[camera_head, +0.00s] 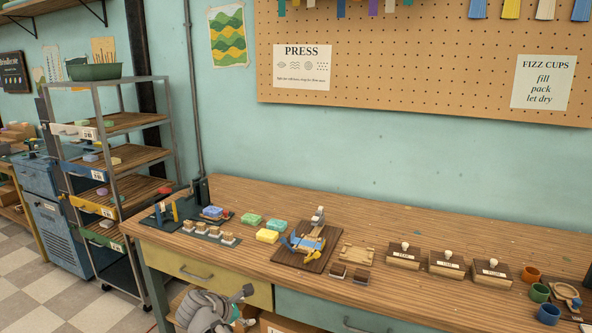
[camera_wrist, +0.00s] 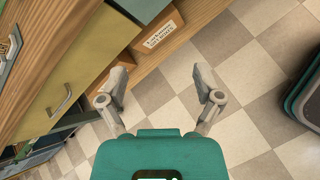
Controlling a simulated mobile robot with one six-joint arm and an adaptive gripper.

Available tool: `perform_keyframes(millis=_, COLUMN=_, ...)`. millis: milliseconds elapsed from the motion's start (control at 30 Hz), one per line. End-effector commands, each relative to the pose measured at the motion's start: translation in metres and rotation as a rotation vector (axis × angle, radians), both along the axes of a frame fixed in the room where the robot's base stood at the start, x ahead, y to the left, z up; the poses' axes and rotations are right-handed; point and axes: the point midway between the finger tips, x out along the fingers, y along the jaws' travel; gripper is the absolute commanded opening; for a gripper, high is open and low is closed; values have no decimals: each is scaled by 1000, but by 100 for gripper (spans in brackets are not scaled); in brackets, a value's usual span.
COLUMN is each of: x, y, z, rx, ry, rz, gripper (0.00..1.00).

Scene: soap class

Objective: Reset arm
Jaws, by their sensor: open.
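My gripper (camera_wrist: 160,88) is open and empty in the wrist view. Its two grey fingers are spread wide, with only the checkered floor between them. In the head view, part of my grey arm shows at the bottom, in front of the workbench's drawers and below the bench top. The fingertips are hard to make out there. Nothing touches the fingers.
The wooden workbench (camera_head: 400,300) carries soap bars (camera_head: 267,236), a press (camera_head: 305,245), stamps (camera_head: 403,256) and small cups (camera_head: 530,274). A wheeled rack (camera_head: 120,155) stands at left. The wrist view shows a drawer (camera_wrist: 58,88), a labelled box (camera_wrist: 160,38) and open floor (camera_wrist: 250,130).

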Motion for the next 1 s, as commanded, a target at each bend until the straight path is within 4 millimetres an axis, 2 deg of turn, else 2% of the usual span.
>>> perform_keyframes(millis=33, x=0, y=-20, z=-4, rx=42, ry=2, rz=-57, gripper=84)
perform_keyframes(millis=100, x=-1, y=-40, z=-10, rx=107, ry=4, rz=-138, gripper=84)
perform_keyframes(millis=400, x=-10, y=-124, z=-32, rx=364, ry=-3, rz=-500, gripper=84)
perform_keyframes(millis=700, x=-31, y=-195, z=-49, rx=594, ry=-24, rz=-882, gripper=84)
perform_keyframes(millis=1000, x=-60, y=-253, z=-61, rx=797, ry=-54, rz=-1283, gripper=84)
